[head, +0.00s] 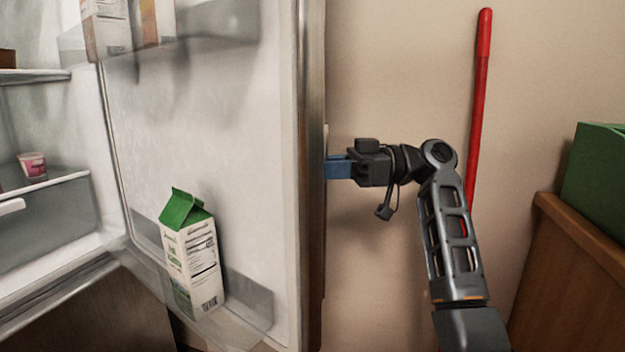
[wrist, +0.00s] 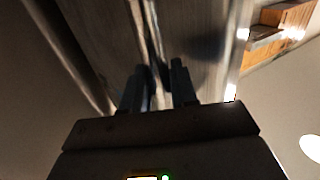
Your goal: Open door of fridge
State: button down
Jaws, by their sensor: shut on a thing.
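The fridge door (head: 260,130) stands wide open in the head view, its white inner side and shelf bins facing me. The fridge interior (head: 45,150) shows at the left. My gripper (head: 338,167) is at the outer side of the door, just right of its edge, with blue fingers reaching behind it. In the wrist view my two dark fingers (wrist: 160,85) are close around a thin bar, the door handle (wrist: 152,40), against the grey door front. The handle is hidden behind the door edge in the head view.
A green-topped milk carton (head: 190,250) stands tilted in the lower door bin. A pink cup (head: 33,165) sits on a fridge shelf. A red pole (head: 482,90) leans at the wall behind my arm. A wooden cabinet (head: 565,270) with a green box (head: 598,180) is at the right.

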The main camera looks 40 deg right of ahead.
jog(key=shift+w+d, duration=0.25)
jog(key=shift+d, duration=0.3)
jog(key=shift+w+d, duration=0.2)
jog(key=shift+d, duration=0.35)
jog(key=c, duration=1)
grip_release()
jog(key=shift+p+v, duration=0.4)
jog(key=shift+v, duration=3.55)
jog(key=shift+s+a, duration=0.1)
